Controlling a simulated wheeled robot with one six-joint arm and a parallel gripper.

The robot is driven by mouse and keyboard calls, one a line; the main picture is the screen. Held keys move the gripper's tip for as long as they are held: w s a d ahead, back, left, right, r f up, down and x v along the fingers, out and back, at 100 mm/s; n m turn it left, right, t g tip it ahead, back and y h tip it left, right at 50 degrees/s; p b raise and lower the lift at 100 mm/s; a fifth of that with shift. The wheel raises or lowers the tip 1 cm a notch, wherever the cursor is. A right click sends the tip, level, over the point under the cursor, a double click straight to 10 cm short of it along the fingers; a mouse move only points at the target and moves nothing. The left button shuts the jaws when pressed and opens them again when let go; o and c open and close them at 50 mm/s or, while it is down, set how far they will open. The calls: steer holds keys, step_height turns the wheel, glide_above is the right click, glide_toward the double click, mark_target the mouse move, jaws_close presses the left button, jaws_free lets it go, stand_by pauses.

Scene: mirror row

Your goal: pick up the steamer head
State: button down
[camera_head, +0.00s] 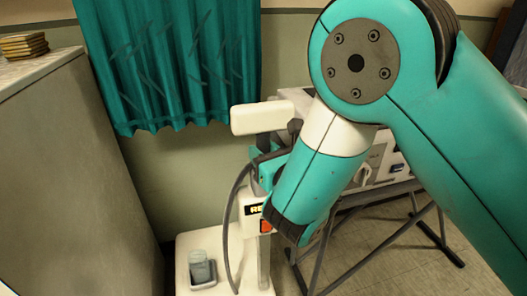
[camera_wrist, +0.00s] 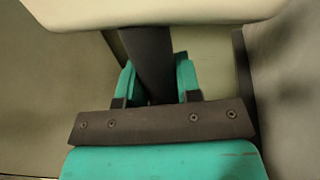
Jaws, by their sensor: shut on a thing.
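The steamer head (camera_head: 262,117) is a cream-white block on a dark handle, at the middle of the head view above the steamer's stand. In the wrist view the steamer head (camera_wrist: 150,12) spans the top, and its dark handle (camera_wrist: 150,55) runs down between my teal fingers. My gripper (camera_wrist: 155,82) is shut on this handle, just below the white block. In the head view my gripper (camera_head: 262,165) is partly hidden behind my own wrist. Whether the head still touches its stand cannot be told.
The steamer's white base (camera_head: 232,284) stands on the floor with a clear jar (camera_head: 200,268) on it. A grey hose (camera_head: 230,215) curves beside its post. A grey cabinet (camera_head: 75,180) stands left, a teal curtain (camera_head: 180,60) hangs behind, and a metal-legged stand (camera_head: 420,215) is at right.

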steer(key=shift+r, duration=0.15)
step_height(320, 180, up, 20)
steer(key=p, duration=1.9)
